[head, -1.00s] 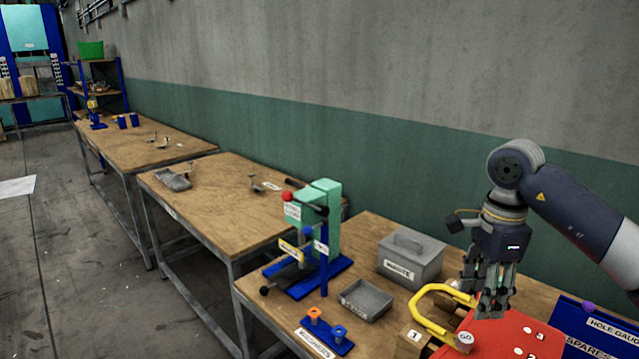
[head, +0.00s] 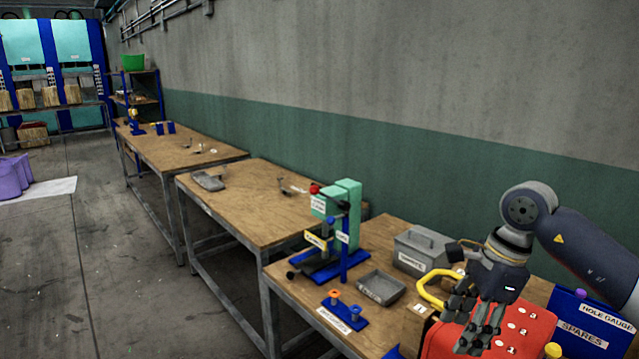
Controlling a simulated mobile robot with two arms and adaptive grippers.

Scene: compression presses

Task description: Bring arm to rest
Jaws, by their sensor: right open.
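My right arm comes in from the right edge, and its gripper (head: 474,335) hangs fingers down over the near workbench (head: 385,245). Its fingers are spread apart with nothing visible between them. They are in front of a red panel (head: 520,335) with white numbered labels, and I cannot tell if they touch it. A yellow curved handle (head: 432,288) is just left of the gripper. My left gripper is not in view.
A blue spares bin (head: 580,325) is at right.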

